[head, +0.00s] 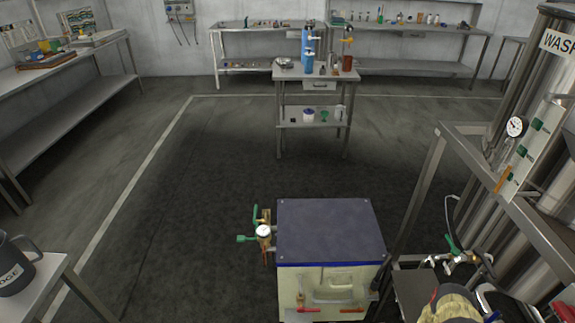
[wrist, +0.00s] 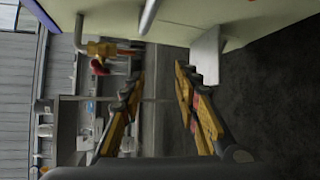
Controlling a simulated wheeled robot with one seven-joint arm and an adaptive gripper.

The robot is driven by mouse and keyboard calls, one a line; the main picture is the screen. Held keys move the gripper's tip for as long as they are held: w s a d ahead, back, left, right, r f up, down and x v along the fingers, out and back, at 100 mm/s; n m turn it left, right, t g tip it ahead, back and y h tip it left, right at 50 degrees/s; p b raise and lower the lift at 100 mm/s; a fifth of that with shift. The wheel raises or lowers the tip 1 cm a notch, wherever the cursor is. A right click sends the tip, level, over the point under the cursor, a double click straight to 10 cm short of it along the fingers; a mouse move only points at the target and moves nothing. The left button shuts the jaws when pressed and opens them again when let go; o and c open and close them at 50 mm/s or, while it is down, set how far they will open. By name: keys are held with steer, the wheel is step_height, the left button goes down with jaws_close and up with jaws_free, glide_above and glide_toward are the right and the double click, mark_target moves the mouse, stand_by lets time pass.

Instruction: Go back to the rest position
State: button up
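My gripper (wrist: 160,82) is open in the wrist view, its two yellow-padded fingers well apart and nothing between them. A cream surface (wrist: 260,14) with a grey bar handle and a pale bracket lies just beyond the fingers at the top of that view. A valve with yellow and red parts (wrist: 100,52) shows left of the fingers. I cannot make out my gripper clearly in the head view. A cream cabinet (head: 325,280) with a dark top stands low in the middle there, with handles on its front and a gauge (head: 263,231) and green-handled valves on its left side.
A steel frame and tank (head: 530,110) with piping stand close on the right. A bench with a dark mug (head: 18,268) is at the lower left. A small steel trolley (head: 314,124) stands farther back. Open floor (head: 190,210) lies left of the cabinet.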

steer(key=s+a+r+n+g+y, duration=0.1)
steer(key=s+a+r+n+g, duration=0.1)
steer(key=s+r+n+g, duration=0.75)
steer(key=s+d+r+n+h+p, duration=0.2)
steer(key=r+n+h, duration=0.2)
steer(key=r+n, duration=0.85)
steer(key=s+d+r+n+t+h+p, duration=0.1)
steer(key=s+d+r+n+h, duration=0.3)
steer(key=r, duration=1.5)
steer(key=s+r+n+h+p, duration=0.15)
steer(key=r+n+h, duration=0.35)
steer(key=r+n, duration=0.85)
steer(key=s+a+r+t+p, duration=0.1)
steer(key=a+r+t, duration=0.1)
steer(key=r, duration=0.6)
steer(key=s+a+r+t+p, duration=0.1)
steer(key=s+a+r+t, duration=0.1)
steer(key=r, duration=0.7)
steer(key=shift+a+r+n+t+h+p, duration=0.35)
steer(key=shift+a+t+h, duration=0.1)
steer(key=shift+t, duration=0.3)
steer(key=shift+s, duration=0.1)
steer(key=shift+c, duration=0.2)
